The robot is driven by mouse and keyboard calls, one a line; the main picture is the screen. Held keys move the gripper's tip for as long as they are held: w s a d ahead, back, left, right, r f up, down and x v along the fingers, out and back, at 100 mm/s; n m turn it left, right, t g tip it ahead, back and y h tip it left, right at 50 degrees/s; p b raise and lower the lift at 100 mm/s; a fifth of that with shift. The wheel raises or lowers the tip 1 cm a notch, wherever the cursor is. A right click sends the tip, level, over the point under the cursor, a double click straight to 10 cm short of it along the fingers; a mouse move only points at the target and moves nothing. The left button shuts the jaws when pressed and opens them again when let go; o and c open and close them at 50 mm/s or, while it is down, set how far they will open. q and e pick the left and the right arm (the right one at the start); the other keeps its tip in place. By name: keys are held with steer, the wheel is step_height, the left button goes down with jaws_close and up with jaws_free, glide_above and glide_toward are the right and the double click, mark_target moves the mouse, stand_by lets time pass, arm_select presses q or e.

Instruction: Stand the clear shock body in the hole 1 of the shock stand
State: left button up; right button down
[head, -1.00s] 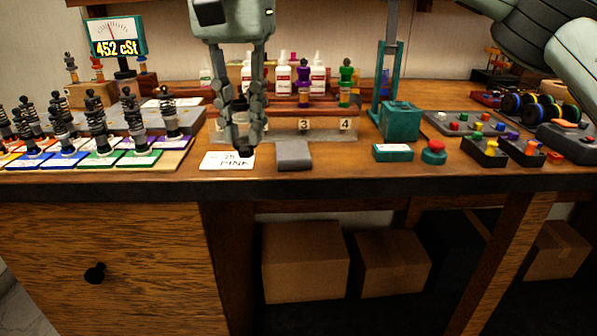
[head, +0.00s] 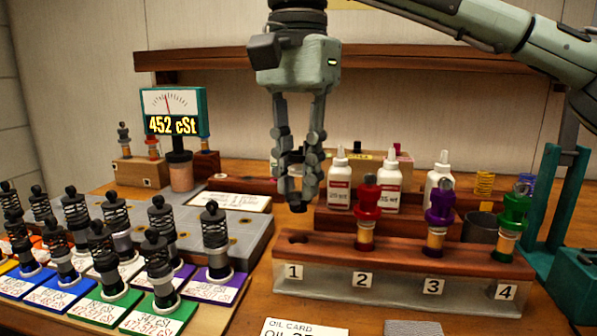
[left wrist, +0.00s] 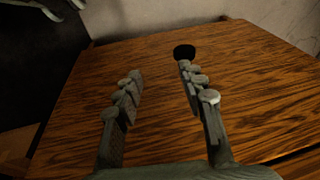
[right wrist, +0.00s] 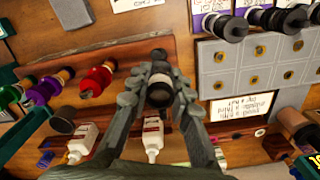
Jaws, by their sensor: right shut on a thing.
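My right gripper (head: 298,200) is shut on the shock body, above hole 1 (head: 296,238) of the shock stand (head: 390,253). The right wrist view shows the shock body (right wrist: 160,76) between the fingers, with a black end and a pale band. In the head view the fingers mostly hide it; a dark end shows below them, apart from the hole. Red (head: 367,205), purple (head: 438,210) and green (head: 512,215) shock bodies stand at holes 2, 3 and 4. My left gripper (left wrist: 160,68) is open and empty, facing wood with a black knob (left wrist: 184,51).
White bottles (head: 386,185) stand behind the stand. Several spring shocks (head: 160,270) stand on coloured cards at the left, beside a grey holed plate (head: 250,235). A 452 cSt meter (head: 175,112) stands behind. An oil card (head: 300,328) lies in front of the stand.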

mark_target(297, 212)
steer(key=shift+s+r, duration=0.1)
steer(key=shift+s, duration=0.1)
steer(key=shift+f, duration=0.55)
steer(key=shift+f+b, duration=0.4)
steer(key=shift+f, duration=0.7)
arm_select(q)
steer(key=shift+v, duration=0.85)
steer(key=shift+a+r, duration=0.1)
steer(key=shift+r, duration=0.2)
steer(key=shift+f, duration=0.15)
arm_select(e)
steer(key=shift+f, duration=0.1)
arm_select(q)
steer(key=shift+f+b, duration=0.45)
steer(key=shift+f, duration=0.05)
arm_select(e)
steer(key=shift+f, duration=1)
